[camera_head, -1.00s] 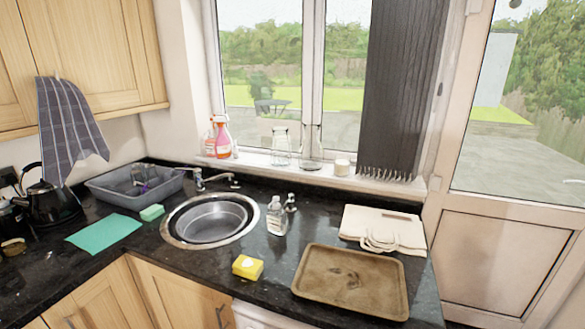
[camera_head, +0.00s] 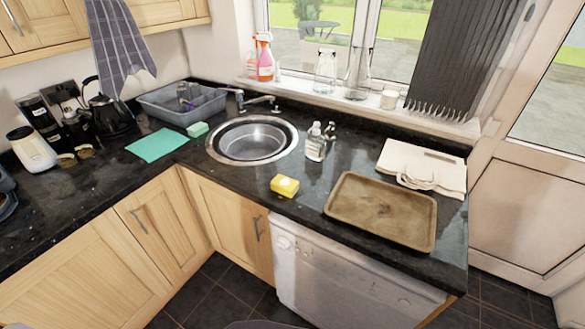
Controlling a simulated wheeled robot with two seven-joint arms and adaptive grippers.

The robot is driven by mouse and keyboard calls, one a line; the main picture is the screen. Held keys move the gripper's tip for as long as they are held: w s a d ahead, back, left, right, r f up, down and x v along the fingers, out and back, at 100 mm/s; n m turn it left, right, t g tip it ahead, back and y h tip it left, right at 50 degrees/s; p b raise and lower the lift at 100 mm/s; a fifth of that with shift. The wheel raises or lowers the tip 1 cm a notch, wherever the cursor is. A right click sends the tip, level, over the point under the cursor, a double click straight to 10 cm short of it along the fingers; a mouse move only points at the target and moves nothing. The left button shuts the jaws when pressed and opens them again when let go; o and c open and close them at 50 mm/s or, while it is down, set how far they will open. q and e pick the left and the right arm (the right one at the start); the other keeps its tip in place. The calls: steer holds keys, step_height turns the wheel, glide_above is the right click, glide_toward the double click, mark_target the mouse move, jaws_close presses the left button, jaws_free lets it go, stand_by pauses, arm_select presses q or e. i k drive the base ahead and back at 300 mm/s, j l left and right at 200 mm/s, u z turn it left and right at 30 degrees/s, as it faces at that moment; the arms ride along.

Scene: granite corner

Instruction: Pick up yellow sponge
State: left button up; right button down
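The yellow sponge (camera_head: 285,186) lies on the black granite counter (camera_head: 255,185), close to its front edge. It sits in front of the round sink and left of the brown tray, apart from both. Nothing covers it. Neither of my grippers shows in the head view.
A brown tray (camera_head: 382,232) lies right of the sponge. A soap bottle (camera_head: 315,143) stands behind it, and the sink (camera_head: 252,141) is behind to the left. A green sponge (camera_head: 197,130) and green cloth (camera_head: 158,145) lie further left. A white dishwasher (camera_head: 345,275) is below the counter.

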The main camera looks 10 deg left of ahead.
mark_target(287, 188)
steer(key=j+z, duration=0.65)
steer(key=j, duration=0.2)
steer(key=j+z, duration=0.35)
steer(key=k+j+z, duration=0.1)
steer(key=j+z, duration=0.2)
steer(key=j, duration=0.15)
steer(key=k+j+z, duration=0.1)
steer(key=j+z, duration=0.25)
steer(key=k+j+z, duration=0.2)
steer(key=j+z, duration=0.15)
steer(key=k+j+z, duration=0.3)
steer(key=i+j, duration=0.05)
steer(key=i, duration=0.05)
